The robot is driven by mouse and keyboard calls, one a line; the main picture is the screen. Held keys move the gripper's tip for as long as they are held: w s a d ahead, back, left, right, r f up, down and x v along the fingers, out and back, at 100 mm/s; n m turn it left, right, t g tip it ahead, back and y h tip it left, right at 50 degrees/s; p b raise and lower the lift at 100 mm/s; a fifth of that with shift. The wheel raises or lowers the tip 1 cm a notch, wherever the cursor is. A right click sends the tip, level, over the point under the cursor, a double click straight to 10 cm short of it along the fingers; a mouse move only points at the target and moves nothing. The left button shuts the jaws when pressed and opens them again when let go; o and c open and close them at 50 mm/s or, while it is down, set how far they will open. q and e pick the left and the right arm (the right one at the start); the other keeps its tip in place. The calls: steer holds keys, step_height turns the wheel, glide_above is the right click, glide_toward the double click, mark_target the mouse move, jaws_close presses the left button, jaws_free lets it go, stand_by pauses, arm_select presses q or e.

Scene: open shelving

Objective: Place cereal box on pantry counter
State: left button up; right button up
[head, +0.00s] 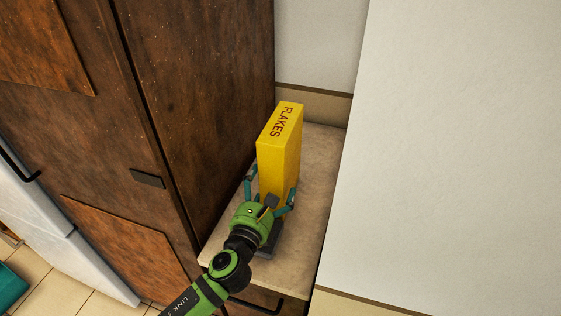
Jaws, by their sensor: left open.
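The yellow cereal box (279,150), marked "FLAKES", stands upright on the pale pantry counter (315,207), between the brown cabinet and the white wall. My left gripper (270,188) is at the near, lower end of the box. Its teal fingers are open, one on each side of the box; I cannot tell whether they touch it. The gripper body hides part of the box's lower front. My right gripper is not in view.
The tall brown wooden cabinet (205,90) rises along the counter's left side, with a dark handle. The white wall (450,150) closes off the right side. A drawer handle (262,304) shows below the counter's front edge. Some bare counter lies right of the box.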

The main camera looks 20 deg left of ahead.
arm_select(q)
steer(key=shift+w, duration=1.4)
steer(key=shift+s, duration=0.1)
steer(key=c, duration=1.5)
step_height(320, 180, up, 9)
steer(key=p, duration=0.2)
steer(key=shift+r+p, duration=0.15)
steer(key=shift+p, duration=0.2)
steer(key=shift+r, duration=0.4)
steer(key=shift+s+f, duration=0.25)
steer(key=shift+s, duration=0.05)
steer(key=s, duration=0.2)
steer(key=s+f, duration=0.1)
steer(key=s, duration=0.1)
steer(key=s+f, duration=0.1)
steer(key=s, duration=0.1)
steer(key=shift+a+f, duration=0.15)
glide_toward(263, 170)
steer(key=shift+s+a, duration=0.25)
steer(key=shift+s, duration=0.8)
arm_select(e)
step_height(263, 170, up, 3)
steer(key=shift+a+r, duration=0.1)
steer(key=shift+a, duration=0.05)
